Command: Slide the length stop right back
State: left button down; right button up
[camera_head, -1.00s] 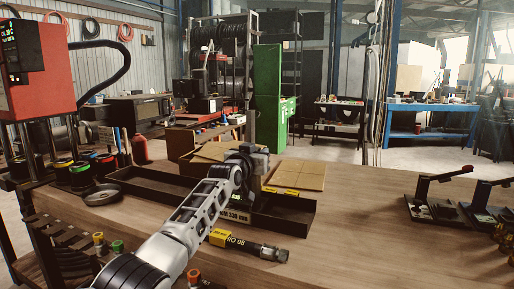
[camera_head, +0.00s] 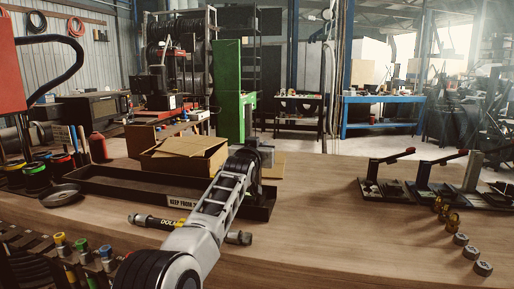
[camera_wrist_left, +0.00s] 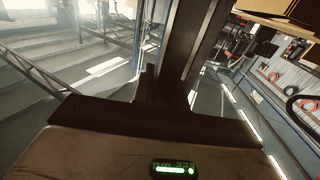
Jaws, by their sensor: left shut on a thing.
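My left gripper (camera_head: 257,164) is at the right part of a long, low black tray (camera_head: 125,190) with a white label on its front wall. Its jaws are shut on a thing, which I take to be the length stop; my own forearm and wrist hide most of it. In the left wrist view a dark upright post (camera_wrist_left: 190,50) rises behind a dark flat edge, and a small green-lit readout (camera_wrist_left: 174,168) shows at the bottom; its digits are too small to read surely. My right gripper is not in view.
An open cardboard box (camera_head: 185,158) stands behind the tray. Lever clamps with red handles (camera_head: 395,157) and several small fittings (camera_head: 462,240) stand at the right. The bench between is clear.

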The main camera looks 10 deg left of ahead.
pick_arm(q)
jog(key=shift+f, duration=0.1)
jog(key=c, duration=1.4)
grip_release()
jog(key=shift+s+a, duration=0.1)
jog(key=shift+a, duration=0.05)
jog(key=s, duration=1.5)
jog(key=shift+s+a, duration=0.35)
jog(key=shift+a, duration=0.05)
